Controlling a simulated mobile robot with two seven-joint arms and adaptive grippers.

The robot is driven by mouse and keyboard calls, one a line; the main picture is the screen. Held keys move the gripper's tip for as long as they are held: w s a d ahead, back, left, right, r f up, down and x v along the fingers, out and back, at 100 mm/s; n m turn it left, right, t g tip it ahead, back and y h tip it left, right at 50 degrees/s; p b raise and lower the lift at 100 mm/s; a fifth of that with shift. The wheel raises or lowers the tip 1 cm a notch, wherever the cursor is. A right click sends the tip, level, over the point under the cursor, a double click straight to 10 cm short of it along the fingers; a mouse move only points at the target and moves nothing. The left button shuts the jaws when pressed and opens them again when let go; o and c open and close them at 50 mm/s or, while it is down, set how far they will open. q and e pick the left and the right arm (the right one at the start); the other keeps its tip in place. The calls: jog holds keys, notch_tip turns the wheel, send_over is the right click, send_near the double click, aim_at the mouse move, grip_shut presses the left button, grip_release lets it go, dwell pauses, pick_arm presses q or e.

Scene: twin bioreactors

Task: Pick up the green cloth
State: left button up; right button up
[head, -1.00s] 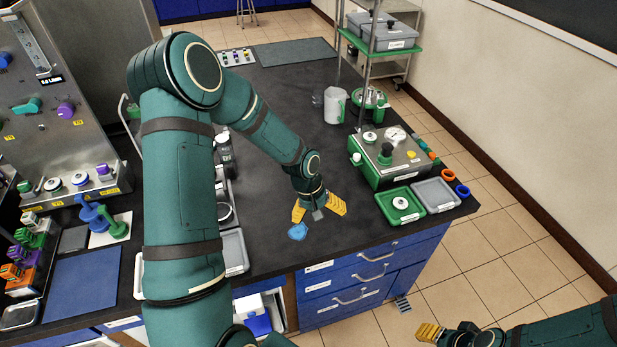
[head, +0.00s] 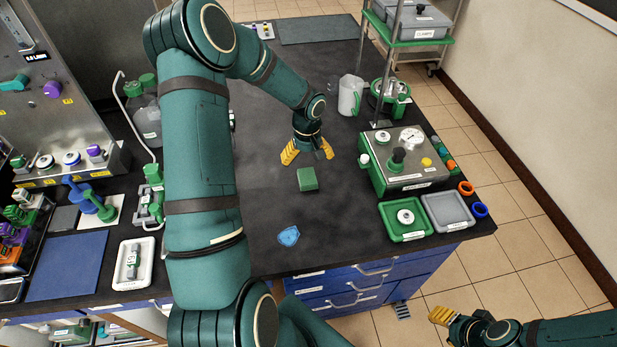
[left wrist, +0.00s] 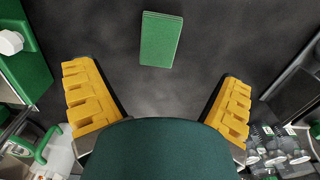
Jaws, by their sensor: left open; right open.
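The green cloth (head: 308,179) is a small folded block lying flat on the black bench top. It also shows in the left wrist view (left wrist: 161,40), at the top middle, beyond the fingertips. My left gripper (head: 308,160) is open and empty, just behind the cloth in the head view and apart from it. Its yellow fingers stand wide apart in the left wrist view (left wrist: 160,100), with bare bench between them. My right gripper (head: 446,325) is at the lower right of the head view, off the bench over the floor, open and empty.
A steel device with a gauge (head: 408,172), a green tray (head: 385,225) and a grey tray (head: 428,207) stand to the right. A jug (head: 349,97) stands behind. The bench around the green cloth is clear.

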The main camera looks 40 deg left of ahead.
aim_at(307, 176)
pick_arm(q)
notch_tip(307, 176, down, 4)
jog(key=shift+w+r, duration=0.15)
jog(key=shift+r, duration=0.05)
jog(key=shift+f, duration=0.45)
jog(key=f, duration=0.4)
jog(key=shift+a+f, duration=0.2)
jog(key=c, duration=1.1)
